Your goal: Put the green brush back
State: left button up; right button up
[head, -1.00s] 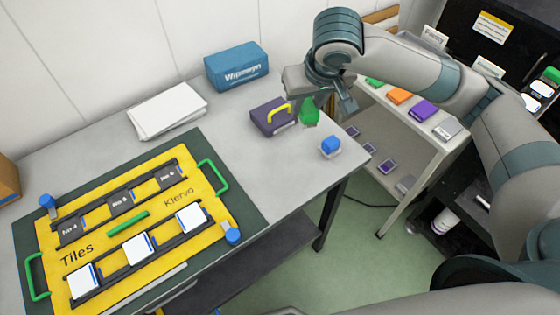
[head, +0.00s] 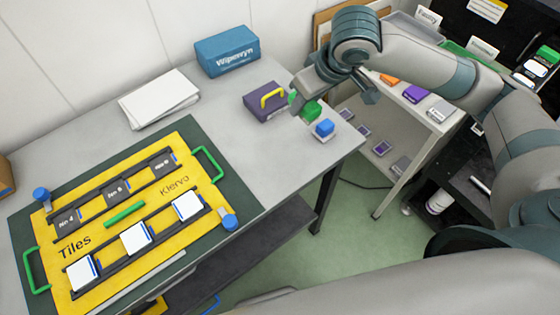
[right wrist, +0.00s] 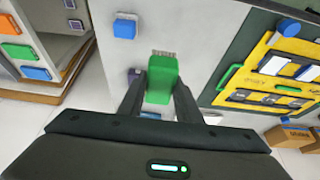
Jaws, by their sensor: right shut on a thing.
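The green brush (head: 311,110) is at the table's right end, between the purple box and the blue brush. My right gripper (head: 301,106) reaches it from above and is shut on it. In the right wrist view, the green brush (right wrist: 162,78) sits between the two fingers (right wrist: 160,88), its pale bristles pointing away from the palm. I cannot tell whether it touches the table. The blue brush (head: 324,128) stands apart from it near the table's corner, and also shows in the right wrist view (right wrist: 125,27). My left gripper is not in view.
A purple box with a yellow handle (head: 266,102) stands close left of the green brush. A blue box (head: 228,52) and white papers (head: 160,98) lie behind. The yellow tile board (head: 75,220) fills the left. A shelf (head: 400,118) with coloured pads stands beyond the table's right edge.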

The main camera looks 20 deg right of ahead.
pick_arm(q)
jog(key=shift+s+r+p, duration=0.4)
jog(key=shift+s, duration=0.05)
pick_arm(e)
jog(key=s+d+f+n+g+y, duration=0.1)
jog(key=s+f+n+g+y, duration=0.2)
jog(key=s+n, duration=0.7)
jog(key=shift+s+d+f+n+g, duration=0.2)
jog(key=shift+d+f+n+g, duration=0.3)
jog(key=shift+n, duration=1.3)
jog(key=shift+a, duration=0.15)
jog(key=w+a+f+p, duration=0.1)
jog(key=w+a+f, duration=0.1)
jog(key=w+a+f+p, duration=0.1)
jog(key=w+a+f, duration=0.1)
jog(key=w+a, duration=0.1)
jog(key=w+a+f+p, duration=0.1)
jog(key=w+a+f, duration=0.1)
jog(key=shift+w+a+f, duration=0.1)
jog(key=shift+w+a, duration=0.15)
jog(key=shift+a, duration=0.1)
jog(key=shift+w+a+f+p, duration=0.3)
jog(key=shift+w+f, duration=0.05)
jog(key=shift+f, duration=0.05)
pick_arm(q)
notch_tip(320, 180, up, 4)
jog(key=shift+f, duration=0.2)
